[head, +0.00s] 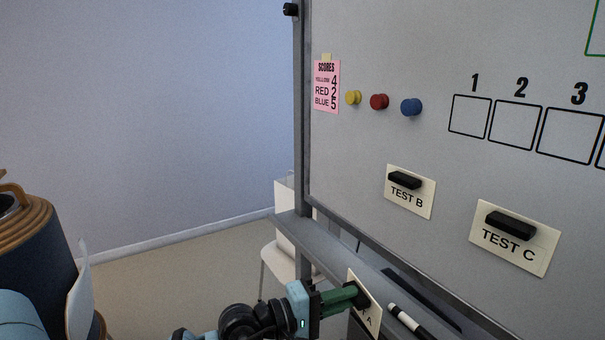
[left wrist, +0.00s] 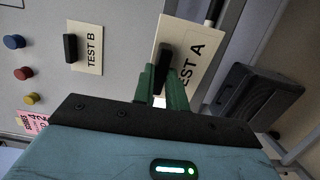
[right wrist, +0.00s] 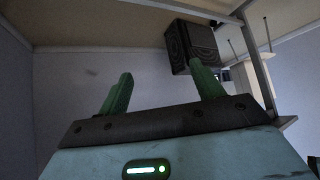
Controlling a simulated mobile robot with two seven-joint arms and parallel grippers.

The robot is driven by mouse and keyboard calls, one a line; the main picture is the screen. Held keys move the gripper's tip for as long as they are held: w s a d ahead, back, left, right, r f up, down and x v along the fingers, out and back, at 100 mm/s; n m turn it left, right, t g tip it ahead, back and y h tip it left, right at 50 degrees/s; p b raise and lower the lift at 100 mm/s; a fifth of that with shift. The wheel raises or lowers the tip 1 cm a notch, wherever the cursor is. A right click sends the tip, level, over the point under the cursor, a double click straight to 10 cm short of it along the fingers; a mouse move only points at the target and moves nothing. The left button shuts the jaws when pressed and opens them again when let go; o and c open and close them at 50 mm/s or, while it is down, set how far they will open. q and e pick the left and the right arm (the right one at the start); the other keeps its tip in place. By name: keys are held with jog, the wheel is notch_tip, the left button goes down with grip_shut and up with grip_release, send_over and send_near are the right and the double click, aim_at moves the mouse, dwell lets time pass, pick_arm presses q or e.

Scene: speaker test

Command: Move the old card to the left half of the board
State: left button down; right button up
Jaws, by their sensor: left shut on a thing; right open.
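My left gripper (head: 351,296) is shut on the black magnet grip of the cream TEST A card (head: 373,311), low by the board's lower edge. In the left wrist view the card (left wrist: 203,42) is tilted, with the green fingers on its black grip. I cannot tell whether it touches the board or ledge. The TEST B card (head: 408,201) and the TEST C card (head: 540,246) are on the whiteboard (head: 430,45), each with a black magnet. No card is visibly marked old. My right gripper (right wrist: 160,76) is open and empty, away from the board.
A pink score sheet (head: 321,102) and yellow (head: 353,97), red (head: 379,101) and blue (head: 411,107) magnets are at the board's left. Numbered boxes (head: 470,116) are to their right. A marker (head: 405,321) lies near the ledge. A dark speaker-like box (right wrist: 178,48) shows in the right wrist view.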

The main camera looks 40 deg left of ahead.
pick_arm(q)
jog(key=w+a+r+b, duration=0.2)
jog(key=w+a+r, duration=0.65)
jog(key=w, duration=0.25)
jog(key=w+a+r+n+t+y+b, duration=0.1)
jog(key=w+a+r+n+y, duration=0.1)
jog(key=a+r, duration=0.8)
jog(key=shift+a+r+t+y, duration=0.3)
jog(key=shift+a+r+y, duration=0.1)
jog(key=shift+r+y, duration=0.15)
pick_arm(e)
jog(key=shift+g, duration=0.4)
jog(key=s+f, duration=0.1)
jog(key=f, duration=0.2)
jog(key=s+a+f, duration=0.1)
jog(key=shift+s+f, duration=0.2)
jog(key=shift+s, duration=0.15)
jog(key=shift+d, duration=0.1)
pick_arm(q)
jog(key=shift+x, duration=3.8)
pick_arm(e)
jog(key=shift+w+r, duration=0.15)
jog(key=shift+r, duration=0.2)
pick_arm(q)
jog(key=shift+d, duration=0.1)
